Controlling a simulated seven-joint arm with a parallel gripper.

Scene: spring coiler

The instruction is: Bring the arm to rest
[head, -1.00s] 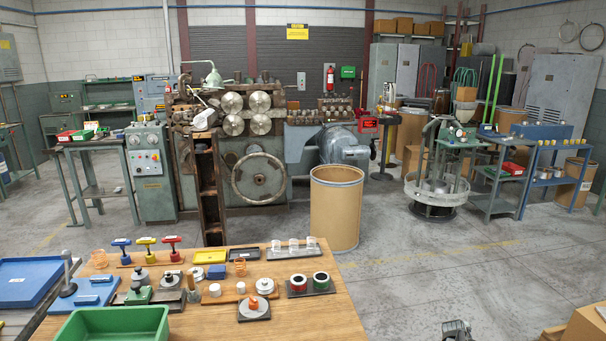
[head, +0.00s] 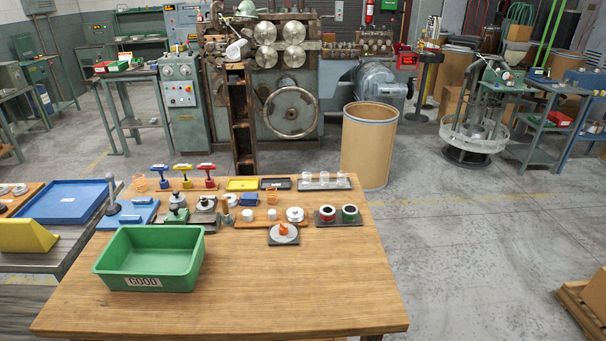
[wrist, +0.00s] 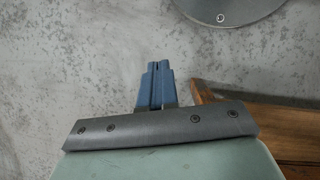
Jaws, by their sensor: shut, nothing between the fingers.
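My gripper (wrist: 158,68) shows in the wrist view, its blue-grey fingers shut together with nothing between them. Below the fingers in that picture is bare grey concrete floor. My gripper and arm are not in the head view now.
A wooden table (head: 300,290) holds a green bin (head: 150,280) marked GOOD and several small parts and tools. A brown drum (head: 368,150) stands behind it. A wooden pallet (head: 585,305) is at the right. The wrist view shows a wooden edge (wrist: 290,125) and a grey disc (wrist: 218,8). Open floor lies right of the table.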

